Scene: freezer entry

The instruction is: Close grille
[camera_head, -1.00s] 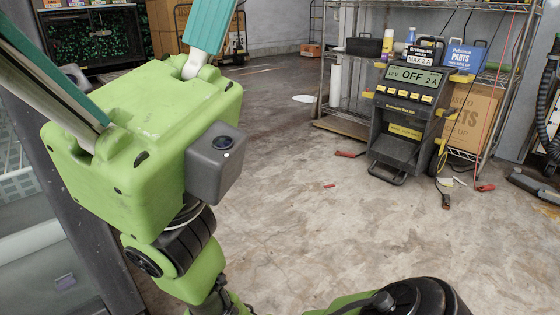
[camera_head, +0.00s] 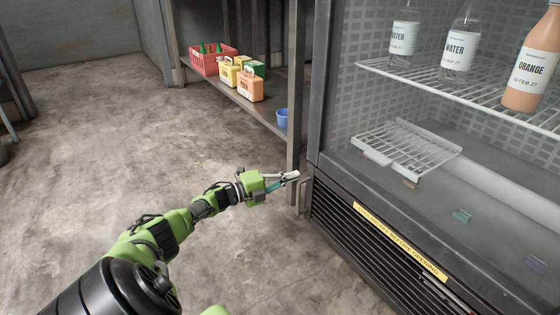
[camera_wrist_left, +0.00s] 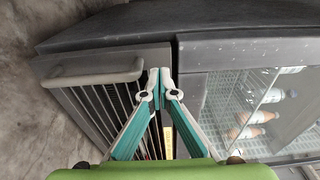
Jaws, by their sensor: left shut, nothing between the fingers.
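The grille (camera_head: 365,235) is the dark slatted panel low on the front of the glass-doored cabinet, with a yellow label strip along its top. A pale bar handle (camera_head: 304,196) stands at its left end. In the left wrist view, the slats (camera_wrist_left: 92,108) and the handle (camera_wrist_left: 92,73) lie left of the fingers. My left gripper (camera_head: 293,177) is shut and empty, close to the cabinet's front left corner and just above the handle. Its fingertips (camera_wrist_left: 160,74) show near a dark gap at the panel's edge. Contact cannot be told. My right gripper is out of view.
The cabinet holds bottles (camera_head: 459,42) on a wire rack (camera_head: 500,98) behind glass. A shelf unit (camera_head: 240,102) with a red crate (camera_head: 213,62), small cartons (camera_head: 250,87) and a blue cup (camera_head: 282,118) stands behind.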

